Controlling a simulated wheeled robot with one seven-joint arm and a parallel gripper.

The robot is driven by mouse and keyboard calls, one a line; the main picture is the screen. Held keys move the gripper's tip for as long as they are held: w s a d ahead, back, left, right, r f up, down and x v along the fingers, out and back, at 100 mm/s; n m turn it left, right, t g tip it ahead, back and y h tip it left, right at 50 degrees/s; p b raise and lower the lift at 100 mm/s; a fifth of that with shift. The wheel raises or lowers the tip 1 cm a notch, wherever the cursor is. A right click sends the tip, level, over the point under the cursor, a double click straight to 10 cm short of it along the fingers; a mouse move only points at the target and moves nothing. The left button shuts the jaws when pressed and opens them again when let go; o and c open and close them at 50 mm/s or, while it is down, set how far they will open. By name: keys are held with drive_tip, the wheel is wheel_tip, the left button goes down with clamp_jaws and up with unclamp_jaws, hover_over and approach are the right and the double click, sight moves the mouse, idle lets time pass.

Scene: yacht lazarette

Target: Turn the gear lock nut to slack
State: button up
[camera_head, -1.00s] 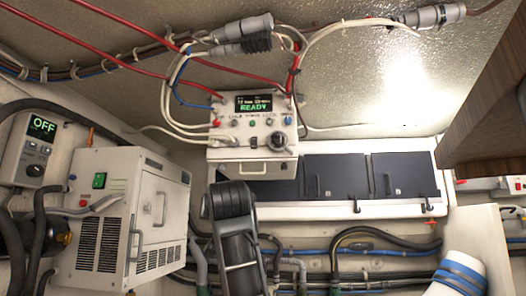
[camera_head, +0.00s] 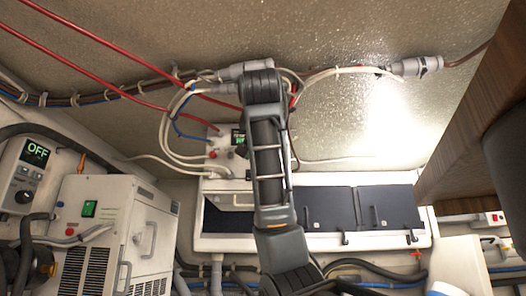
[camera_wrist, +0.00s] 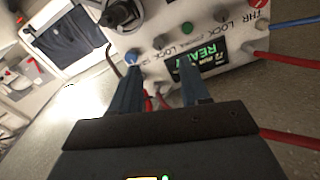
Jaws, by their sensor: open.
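The white control box (camera_head: 217,170) is largely hidden behind my arm in the head view. In the wrist view its panel (camera_wrist: 150,20) is close and seen rotated. Labels reading "THR LOCK" and "LOCK" show, but I cannot tell which small part is the gear lock nut. My gripper (camera_wrist: 160,64) is open and empty, its two blue fingers pointing at the panel near the display. Contact cannot be judged.
Red cables (camera_head: 95,62) and white cables (camera_head: 168,125) run around the box. Dark cabinet doors (camera_head: 388,208) lie to its right. A white machine (camera_head: 103,235) stands lower left, and a wooden panel (camera_head: 470,140) juts in at right.

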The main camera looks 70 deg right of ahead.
drive_tip(key=p+x, duration=0.6)
drive_tip(key=x, duration=0.1)
drive_tip(key=shift+d+f, duration=0.2)
drive_tip(key=shift+d, duration=0.15)
drive_tip(key=shift+w, duration=0.15)
drive_tip(key=shift+c, duration=0.3)
clamp_jaws()
